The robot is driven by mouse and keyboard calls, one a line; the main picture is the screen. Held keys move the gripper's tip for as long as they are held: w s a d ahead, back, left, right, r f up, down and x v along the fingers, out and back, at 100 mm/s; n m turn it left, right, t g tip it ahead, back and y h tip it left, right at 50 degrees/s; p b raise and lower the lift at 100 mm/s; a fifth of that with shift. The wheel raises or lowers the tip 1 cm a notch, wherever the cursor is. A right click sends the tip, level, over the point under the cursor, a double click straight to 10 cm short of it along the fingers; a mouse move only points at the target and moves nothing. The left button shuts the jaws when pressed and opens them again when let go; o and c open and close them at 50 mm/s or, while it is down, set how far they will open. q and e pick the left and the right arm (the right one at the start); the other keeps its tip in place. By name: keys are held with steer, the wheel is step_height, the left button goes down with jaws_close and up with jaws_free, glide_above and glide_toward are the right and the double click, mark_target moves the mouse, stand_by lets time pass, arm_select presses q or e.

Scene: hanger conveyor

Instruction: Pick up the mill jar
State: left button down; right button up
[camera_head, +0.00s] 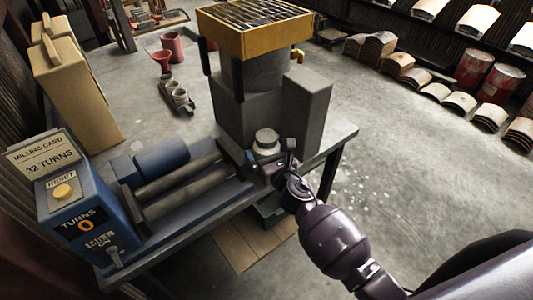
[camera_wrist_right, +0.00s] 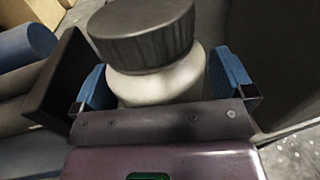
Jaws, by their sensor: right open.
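The mill jar (camera_head: 266,141) is a pale, round jar standing upright at the right end of the mill bench, beside the rollers. In the right wrist view the mill jar (camera_wrist_right: 160,88) shows a pale body and a wide, dark ribbed lid. My right gripper (camera_head: 272,167) reaches in at the jar's near side. In the wrist view its blue-padded fingers (camera_wrist_right: 163,80) stand open on either side of the jar's body, below the lid. Whether the pads touch the jar is hard to tell. The jar's lower part is hidden behind the gripper. My left gripper is not in view.
The blue control box (camera_head: 85,220) reads "TURNS 0", with a card "32 TURNS" on top. Rollers (camera_head: 185,185) lie left of the jar. A grey block machine with a yellow grated top (camera_head: 253,30) rises behind it.

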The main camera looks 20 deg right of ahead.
mark_target(266, 135)
steer(key=shift+c, duration=0.3)
steer(key=c, duration=1.2)
steer(key=shift+w+r, duration=0.1)
steer(key=shift+c, duration=1)
steer(key=shift+r, duration=0.45)
step_height(266, 135, up, 8)
steer(key=p, duration=0.4)
steer(key=shift+p, duration=0.4)
step_height(266, 135, up, 11)
steer(key=p, duration=0.2)
steer(key=shift+p, duration=0.4)
